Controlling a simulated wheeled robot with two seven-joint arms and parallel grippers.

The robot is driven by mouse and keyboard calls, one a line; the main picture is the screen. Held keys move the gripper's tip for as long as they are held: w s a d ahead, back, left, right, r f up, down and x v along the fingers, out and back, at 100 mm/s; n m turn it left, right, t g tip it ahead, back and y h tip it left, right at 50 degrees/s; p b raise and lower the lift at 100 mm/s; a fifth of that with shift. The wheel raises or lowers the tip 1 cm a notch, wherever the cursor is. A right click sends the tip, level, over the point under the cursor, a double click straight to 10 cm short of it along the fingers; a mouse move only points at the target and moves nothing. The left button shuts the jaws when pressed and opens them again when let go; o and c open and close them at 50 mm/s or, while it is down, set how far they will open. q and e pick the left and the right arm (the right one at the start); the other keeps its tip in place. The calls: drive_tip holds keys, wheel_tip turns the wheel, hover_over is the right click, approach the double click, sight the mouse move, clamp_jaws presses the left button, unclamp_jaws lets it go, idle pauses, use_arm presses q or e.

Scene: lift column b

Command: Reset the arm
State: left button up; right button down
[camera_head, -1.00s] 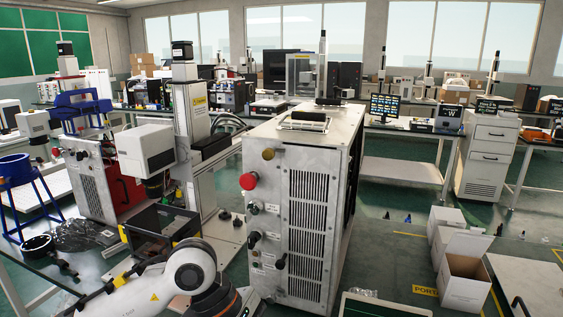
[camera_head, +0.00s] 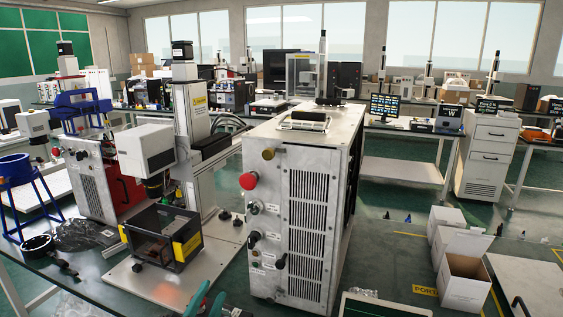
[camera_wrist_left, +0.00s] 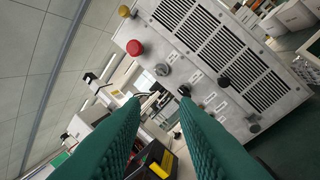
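My left gripper (camera_head: 207,304) shows only its green fingertips at the bottom edge of the head view, in front of the metal control cabinet (camera_head: 262,220). In the left wrist view the two green ribbed fingers (camera_wrist_left: 160,108) stand apart with nothing between them, so the gripper is open and empty. The cabinet's vented front (camera_wrist_left: 225,65) with its red button (camera_wrist_left: 134,47) lies beyond the fingers, tilted in that view. The rest of the left arm is outside the head view. My right gripper is not in view.
A black box frame with yellow labels (camera_head: 165,234) stands on a white base plate (camera_head: 195,277) left of the cabinet. A vertical column machine (camera_head: 188,105) stands behind it. A blue stand (camera_head: 35,195) is at the left. Open cardboard boxes (camera_head: 464,280) sit at the right.

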use_arm(q)
drive_tip(key=s+a+f+n+g+y, duration=0.2)
drive_tip(key=s+a+f+n+g, duration=0.15)
drive_tip(key=f, duration=0.45)
drive_tip(key=s+a+f+n+g+y, duration=0.25)
drive_tip(key=s+f+n+g, duration=0.2)
drive_tip(key=f, duration=0.35)
drive_tip(key=s+a+f+n+g, duration=0.2)
drive_tip(key=s+f+g, duration=0.65)
drive_tip(key=s, duration=0.65)
wheel_tip(320, 180, down, 26)
drive_tip(key=r, duration=0.1)
drive_tip(key=s+a+f+g+p, duration=0.1)
drive_tip(key=s+a+f+g, duration=0.1)
drive_tip(key=s+f, duration=1.4)
drive_tip(key=shift+s+a+f+h, duration=0.4)
drive_tip(key=shift+s+a, duration=0.1)
drive_tip(key=shift+s, duration=0.15)
